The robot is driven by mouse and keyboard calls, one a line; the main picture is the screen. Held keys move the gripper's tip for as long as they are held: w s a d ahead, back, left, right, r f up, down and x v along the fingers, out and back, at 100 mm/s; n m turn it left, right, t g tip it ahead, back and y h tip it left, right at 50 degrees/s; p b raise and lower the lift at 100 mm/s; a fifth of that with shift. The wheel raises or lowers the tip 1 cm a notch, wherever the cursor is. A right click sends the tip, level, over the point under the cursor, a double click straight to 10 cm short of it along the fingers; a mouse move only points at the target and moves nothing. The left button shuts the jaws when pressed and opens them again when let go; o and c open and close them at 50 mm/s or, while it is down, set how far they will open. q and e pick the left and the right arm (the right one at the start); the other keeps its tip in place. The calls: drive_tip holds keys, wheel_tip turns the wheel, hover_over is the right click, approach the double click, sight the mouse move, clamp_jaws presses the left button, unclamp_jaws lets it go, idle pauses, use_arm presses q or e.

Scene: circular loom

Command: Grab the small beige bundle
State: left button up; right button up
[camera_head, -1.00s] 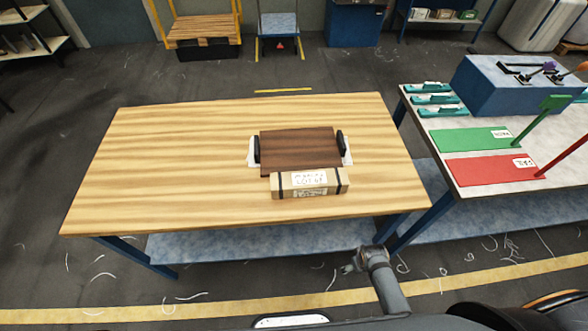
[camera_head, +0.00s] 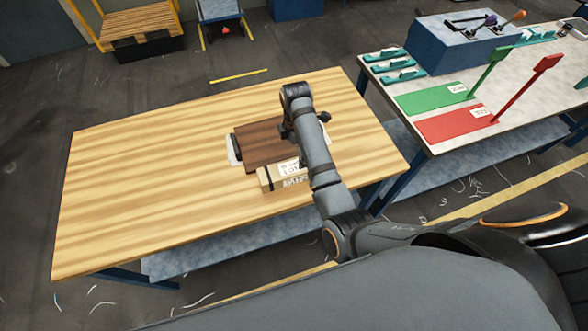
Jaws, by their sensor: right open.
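The small beige bundle (camera_head: 268,181) lies on the wooden table against the near side of a dark brown board or tray (camera_head: 262,143). It has dark straps and a white label. My right arm crosses in front of its right part and hides it. My right gripper (camera_head: 287,132) is open and points down over the right part of the brown tray, beyond the bundle and apart from it. Its fingers are small and partly hidden by the arm. My left gripper is not in view.
The wooden table (camera_head: 140,170) is clear left of the tray. The tray has dark end handles (camera_head: 236,143). On the right, another table carries a green panel (camera_head: 432,97), a red panel (camera_head: 455,124), teal pieces and a blue box (camera_head: 455,45).

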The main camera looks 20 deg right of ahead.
sight(295, 165)
wheel_tip(295, 165, down, 5)
drive_tip(key=shift+r+p, duration=0.1)
drive_tip(key=shift+p, duration=0.3)
drive_tip(key=shift+s+f+p, duration=0.1)
drive_tip(key=shift+f+p, duration=0.25)
wheel_tip(295, 165, down, 4)
drive_tip(key=shift+s+a+p, duration=0.1)
drive_tip(key=shift+p, duration=0.4)
drive_tip(key=shift+f, duration=0.3)
drive_tip(key=c, duration=1.6)
drive_tip(key=shift+r, duration=0.1)
drive_tip(key=shift+c, duration=1.3)
